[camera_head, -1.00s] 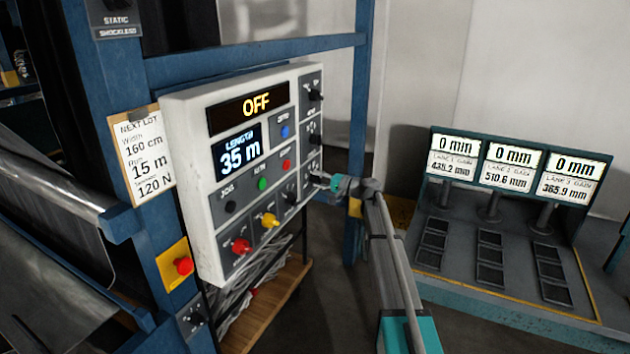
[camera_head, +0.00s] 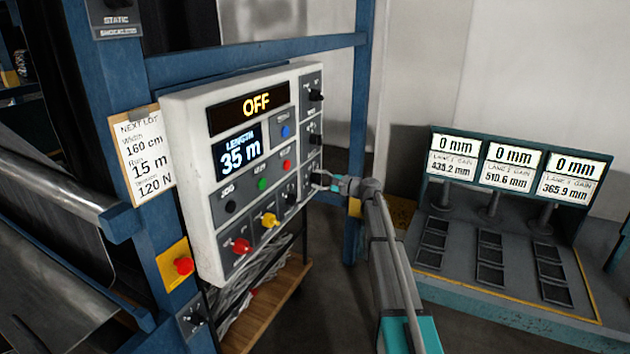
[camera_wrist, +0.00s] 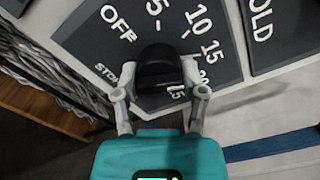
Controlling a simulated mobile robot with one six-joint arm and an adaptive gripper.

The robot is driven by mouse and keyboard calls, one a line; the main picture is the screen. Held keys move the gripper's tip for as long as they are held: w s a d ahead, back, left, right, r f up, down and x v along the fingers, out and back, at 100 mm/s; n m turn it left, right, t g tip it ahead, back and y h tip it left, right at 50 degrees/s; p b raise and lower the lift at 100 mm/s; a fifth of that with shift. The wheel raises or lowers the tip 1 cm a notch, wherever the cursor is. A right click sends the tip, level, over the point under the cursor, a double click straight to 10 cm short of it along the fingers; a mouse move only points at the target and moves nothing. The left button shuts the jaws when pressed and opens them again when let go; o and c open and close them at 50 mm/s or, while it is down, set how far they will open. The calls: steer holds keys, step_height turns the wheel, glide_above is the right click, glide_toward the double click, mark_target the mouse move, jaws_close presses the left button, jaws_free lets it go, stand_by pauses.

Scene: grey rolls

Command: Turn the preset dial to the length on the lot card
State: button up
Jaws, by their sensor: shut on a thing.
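My gripper (camera_wrist: 160,82) is shut on a black dial knob (camera_wrist: 158,62) in the wrist view, one finger on each side. The dial face around it shows OFF, 5, 10, 15 and 20; more marks are partly hidden by the knob and fingers. Where the knob points is unclear. In the head view my gripper (camera_head: 322,181) is at the lower right edge of the white control panel (camera_head: 190,165). The length display (camera_head: 238,156) reads 35 m. The lot card (camera_head: 148,165) reads width 160 cm, run 15 m, 120 N.
The panel's upper display (camera_head: 252,106) reads OFF. Several coloured buttons and other black knobs sit close by on the panel. A red stop button (camera_head: 184,265) is on the blue frame. A bench with three gauges (camera_head: 512,155) stands at the right.

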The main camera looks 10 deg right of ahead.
steer(key=shift+d+f, duration=0.1)
steer(key=shift+d, duration=0.05)
steer(key=o, duration=1.1)
steer(key=shift+d, duration=0.15)
steer(key=shift+o, duration=0.2)
steer(key=shift+s, duration=0.1)
steer(key=v, duration=1.1)
steer(key=shift+s+d, duration=0.25)
steer(key=shift+d, duration=0.05)
